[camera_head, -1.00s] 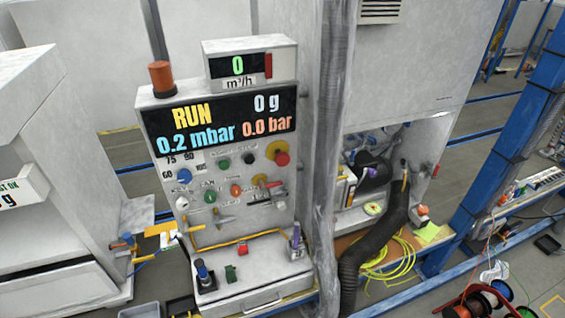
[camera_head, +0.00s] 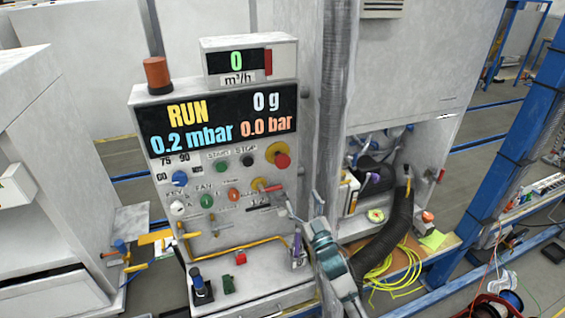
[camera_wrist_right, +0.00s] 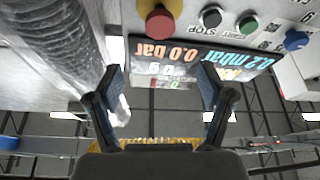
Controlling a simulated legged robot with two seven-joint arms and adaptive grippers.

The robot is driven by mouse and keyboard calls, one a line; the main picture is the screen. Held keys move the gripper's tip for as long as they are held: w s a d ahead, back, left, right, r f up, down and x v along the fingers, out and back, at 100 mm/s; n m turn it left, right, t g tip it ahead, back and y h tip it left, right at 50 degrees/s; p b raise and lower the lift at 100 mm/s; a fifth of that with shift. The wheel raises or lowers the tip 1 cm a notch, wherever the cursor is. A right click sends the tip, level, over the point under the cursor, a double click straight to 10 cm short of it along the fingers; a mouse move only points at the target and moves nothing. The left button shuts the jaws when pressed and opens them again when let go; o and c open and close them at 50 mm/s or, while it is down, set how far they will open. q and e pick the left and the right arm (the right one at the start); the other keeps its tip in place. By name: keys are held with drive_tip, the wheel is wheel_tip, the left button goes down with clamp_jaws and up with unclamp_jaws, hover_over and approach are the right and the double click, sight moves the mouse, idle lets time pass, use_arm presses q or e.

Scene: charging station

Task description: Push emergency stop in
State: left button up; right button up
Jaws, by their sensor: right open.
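The emergency stop is a red mushroom button (camera_head: 282,160) on a yellow round plate, on the right side of the grey control panel (camera_head: 232,215), below the display. It also shows at the top of the right wrist view as a red knob (camera_wrist_right: 160,25) on yellow. My right gripper (camera_head: 303,207) is in front of the panel's lower right edge, below the button and apart from it. In the right wrist view the gripper (camera_wrist_right: 160,82) is open, with nothing between its fingers. My left gripper is not in view.
A green and a black button (camera_head: 248,160) sit left of the emergency stop. A black-and-red lever (camera_head: 262,203) is below it. A grey vertical hose (camera_head: 337,110) runs close along the panel's right side. Levers (camera_head: 199,283) stand on the ledge below.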

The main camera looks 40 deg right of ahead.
sight(284, 163)
drive_tip(key=p+x, duration=0.1)
drive_tip(key=x, duration=1.5)
drive_tip(key=shift+p, duration=0.3)
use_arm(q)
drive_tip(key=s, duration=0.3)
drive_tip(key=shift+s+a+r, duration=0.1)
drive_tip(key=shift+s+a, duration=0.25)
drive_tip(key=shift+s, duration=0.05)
use_arm(e)
drive_tip(key=shift+d+f, duration=0.1)
